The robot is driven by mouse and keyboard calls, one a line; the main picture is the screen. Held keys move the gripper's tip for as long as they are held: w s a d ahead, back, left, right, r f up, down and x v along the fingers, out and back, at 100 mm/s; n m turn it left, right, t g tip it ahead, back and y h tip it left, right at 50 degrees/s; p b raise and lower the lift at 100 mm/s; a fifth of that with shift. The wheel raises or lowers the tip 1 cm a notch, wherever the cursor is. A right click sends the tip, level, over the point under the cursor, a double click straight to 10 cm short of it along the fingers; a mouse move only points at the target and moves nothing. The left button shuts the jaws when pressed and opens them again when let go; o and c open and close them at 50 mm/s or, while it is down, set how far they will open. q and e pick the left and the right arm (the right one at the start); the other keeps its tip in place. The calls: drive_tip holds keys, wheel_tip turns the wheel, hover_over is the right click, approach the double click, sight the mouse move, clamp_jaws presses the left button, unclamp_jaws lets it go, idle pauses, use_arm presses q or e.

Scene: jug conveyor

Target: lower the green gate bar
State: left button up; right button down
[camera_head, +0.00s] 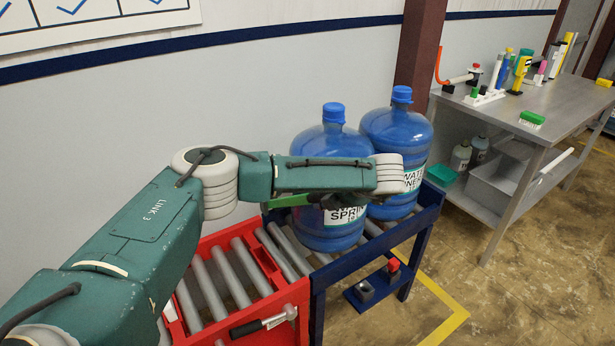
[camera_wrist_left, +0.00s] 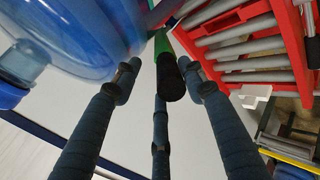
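The green gate bar (camera_head: 288,200) shows in the head view just below my left forearm, in front of the nearer blue jug, roughly level. My arm hides part of it. In the left wrist view the green bar (camera_wrist_left: 161,43) ends in a black grip (camera_wrist_left: 171,80). My left gripper (camera_wrist_left: 160,78) has its fingers spread around this black end, with a visible gap on both sides. In the head view the dark left gripper (camera_head: 330,202) is small and partly hidden against the jug. My right gripper is in neither view.
Two blue water jugs (camera_head: 323,160) (camera_head: 396,130) stand on the blue roller conveyor (camera_head: 430,207), close behind the bar. A red roller section (camera_head: 297,293) adjoins it, with a handle (camera_head: 262,323) on its side. A metal workbench (camera_head: 545,100) stands at right.

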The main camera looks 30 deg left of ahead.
use_arm(q)
drive_tip(key=shift+w+a+r+h+p, duration=0.2)
drive_tip(key=shift+w+a+r+p, duration=0.1)
drive_tip(key=shift+a+r, duration=0.25)
drive_tip(key=shift+w+a+r+h+p, duration=0.2)
drive_tip(key=shift+a+r+p, duration=0.1)
drive_tip(key=shift+r, duration=0.35)
drive_tip(key=shift+w+a+r+g, duration=0.25)
drive_tip(key=shift+a+r+g, duration=0.1)
drive_tip(key=shift+a, duration=0.15)
drive_tip(key=shift+p+v, duration=1.25)
drive_tip(key=shift+v, duration=1.35)
drive_tip(key=p+v, duration=0.2)
drive_tip(key=v, duration=0.5)
drive_tip(key=shift+s, duration=0.2)
